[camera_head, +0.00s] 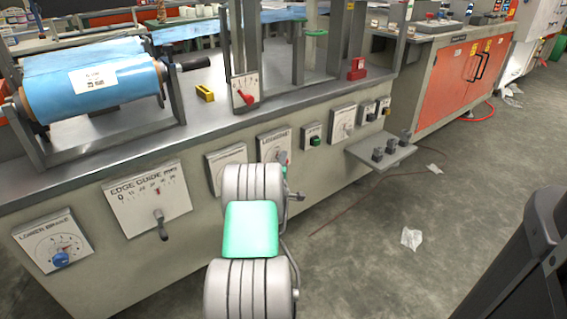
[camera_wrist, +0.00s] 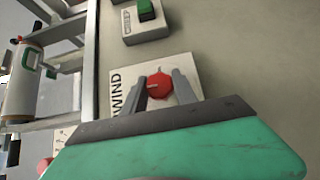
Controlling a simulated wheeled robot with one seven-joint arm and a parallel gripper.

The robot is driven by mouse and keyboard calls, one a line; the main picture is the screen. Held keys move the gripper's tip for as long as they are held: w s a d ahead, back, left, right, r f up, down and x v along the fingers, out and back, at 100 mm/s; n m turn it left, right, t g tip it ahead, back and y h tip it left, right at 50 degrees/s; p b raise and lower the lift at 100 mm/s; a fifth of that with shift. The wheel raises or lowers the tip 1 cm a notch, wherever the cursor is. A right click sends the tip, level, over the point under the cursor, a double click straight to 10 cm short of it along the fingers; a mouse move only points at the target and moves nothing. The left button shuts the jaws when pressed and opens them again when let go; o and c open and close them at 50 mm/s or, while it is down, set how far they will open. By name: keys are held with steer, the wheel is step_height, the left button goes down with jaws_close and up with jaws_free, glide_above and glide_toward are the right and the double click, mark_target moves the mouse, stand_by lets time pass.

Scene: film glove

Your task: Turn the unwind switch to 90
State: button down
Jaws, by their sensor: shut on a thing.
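The unwind switch is a red knob (camera_wrist: 159,86) on a pale plate (camera_wrist: 122,78) whose visible lettering ends in "WIND". In the wrist view my gripper (camera_wrist: 160,78) has one grey finger on each side of the knob and is shut on it. My gripper's own body hides the lower part of the plate, and I cannot read the scale or the pointer's setting. In the head view the plate (camera_head: 268,143) is on the machine's front, partly behind my arm. My gripper (camera_head: 283,158) is small there, at the plate's lower right.
A green button box (camera_head: 312,137) sits right of the plate. An edge guide plate (camera_head: 140,196) with a lever and a lower brake dial (camera_head: 56,243) are to the left. A small shelf (camera_head: 380,152) juts out at the right.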

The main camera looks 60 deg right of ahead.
steer(key=shift+r+p, duration=0.1)
steer(key=shift+p, duration=0.3)
steer(key=m+y+p, duration=0.1)
steer(key=p, duration=0.2)
steer(key=shift+r+m+y, duration=0.25)
steer(key=shift+m+y, duration=0.15)
steer(key=m+y+p, duration=0.2)
steer(key=y+p, duration=0.1)
steer(key=p, duration=0.1)
steer(key=shift+f, duration=0.15)
steer(key=m+y, duration=0.1)
steer(key=y, duration=0.1)
steer(key=m+y+p, duration=0.1)
steer(key=m+y, duration=0.1)
steer(key=shift+f+t+p, duration=0.15)
steer(key=shift+t+p, duration=0.15)
steer(key=shift+t, duration=0.1)
steer(key=m+y, duration=0.1)
steer(key=y, duration=0.1)
steer(key=m+t+y, duration=0.1)
steer(key=y, duration=0.1)
steer(key=shift+t, duration=0.3)
steer(key=c, duration=1)
jaws_free()
